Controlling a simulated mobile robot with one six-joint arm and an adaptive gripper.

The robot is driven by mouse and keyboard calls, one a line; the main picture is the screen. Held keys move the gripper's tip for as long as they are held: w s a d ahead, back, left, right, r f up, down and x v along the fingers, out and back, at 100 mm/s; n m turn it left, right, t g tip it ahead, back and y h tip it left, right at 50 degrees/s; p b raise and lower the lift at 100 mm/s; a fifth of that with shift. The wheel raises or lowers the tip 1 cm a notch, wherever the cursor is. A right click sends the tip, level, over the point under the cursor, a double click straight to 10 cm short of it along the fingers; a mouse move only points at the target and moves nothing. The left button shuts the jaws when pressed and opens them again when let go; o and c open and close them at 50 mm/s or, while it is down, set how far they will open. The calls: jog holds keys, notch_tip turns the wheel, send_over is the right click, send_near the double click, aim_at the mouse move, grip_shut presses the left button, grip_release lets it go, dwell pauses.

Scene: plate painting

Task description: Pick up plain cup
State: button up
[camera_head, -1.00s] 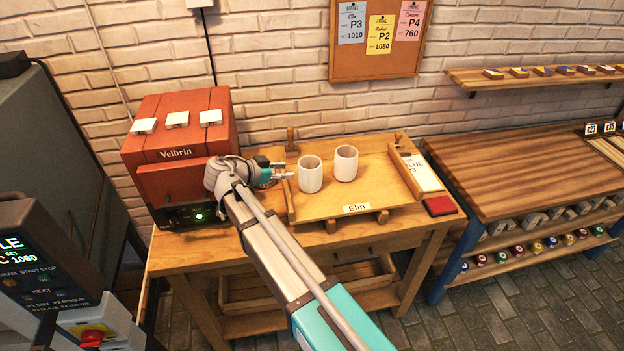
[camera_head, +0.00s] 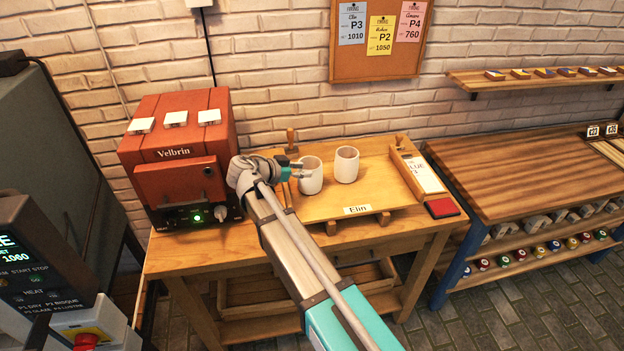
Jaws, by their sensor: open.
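Two plain whitish cups stand upright on a wooden board (camera_head: 345,200) labelled "Elin". The left cup (camera_head: 312,180) is nearest to my gripper; the right cup (camera_head: 346,165) stands a little behind and to the right. My gripper (camera_head: 304,170) is open, with its fingertips at the left side of the left cup. I cannot tell whether they touch the cup or are in front of it. The right cup is apart from my gripper.
A red "Velbrin" machine (camera_head: 180,165) stands left of my arm. A wooden stamp (camera_head: 291,141) stands behind the cups. A holder with a white card (camera_head: 425,177) and a dark red pad (camera_head: 442,208) lie right of them. The board's front is clear.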

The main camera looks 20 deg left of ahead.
aim_at(318, 169)
jog(key=shift+b+x, duration=0.85)
jog(key=shift+x, duration=1.7)
grip_shut()
